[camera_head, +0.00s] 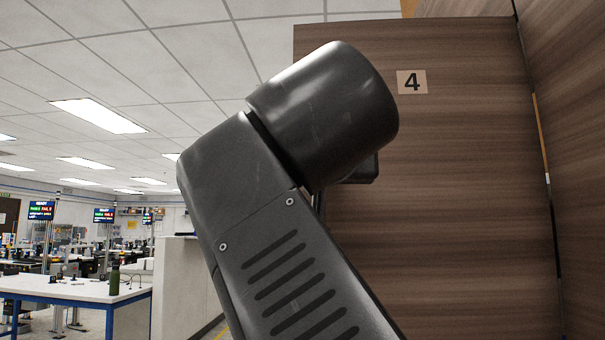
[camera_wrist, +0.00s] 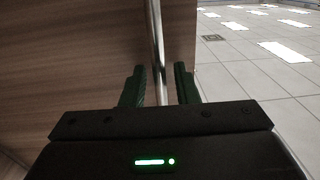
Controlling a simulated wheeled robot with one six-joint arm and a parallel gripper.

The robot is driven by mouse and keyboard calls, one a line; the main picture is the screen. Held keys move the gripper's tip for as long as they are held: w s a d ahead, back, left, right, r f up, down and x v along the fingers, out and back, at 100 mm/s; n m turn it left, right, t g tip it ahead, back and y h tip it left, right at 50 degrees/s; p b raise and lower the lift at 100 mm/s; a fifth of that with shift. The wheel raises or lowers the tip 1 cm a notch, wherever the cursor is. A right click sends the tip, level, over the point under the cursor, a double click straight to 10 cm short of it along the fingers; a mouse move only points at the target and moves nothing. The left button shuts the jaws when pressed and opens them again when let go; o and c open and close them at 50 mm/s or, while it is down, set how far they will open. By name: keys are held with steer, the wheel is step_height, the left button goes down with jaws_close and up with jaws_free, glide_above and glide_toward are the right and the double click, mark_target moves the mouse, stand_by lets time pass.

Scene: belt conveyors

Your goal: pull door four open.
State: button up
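Door four (camera_head: 450,200) is a brown wood-grain panel on the right of the head view, with a tan label (camera_head: 412,82) reading "4" near its top. My arm covers its left part, and the handle is mostly hidden there. In the wrist view, a shiny vertical metal bar, the handle (camera_wrist: 156,30), runs along the wood face (camera_wrist: 90,50). My gripper (camera_wrist: 160,72) has two dark green fingers, one on each side of the bar. The fingers look apart, with a gap beside the bar, so the gripper is open around it.
Another wood panel (camera_head: 575,130) stands at the far right, beyond a narrow gap. A white counter (camera_head: 185,285) and a blue-framed table (camera_head: 75,290) with a green bottle (camera_head: 115,278) are at the left. Space left of the door edge looks open.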

step_height(320, 180, up, 10)
steer(key=p, duration=0.2)
steer(key=shift+p, duration=0.4)
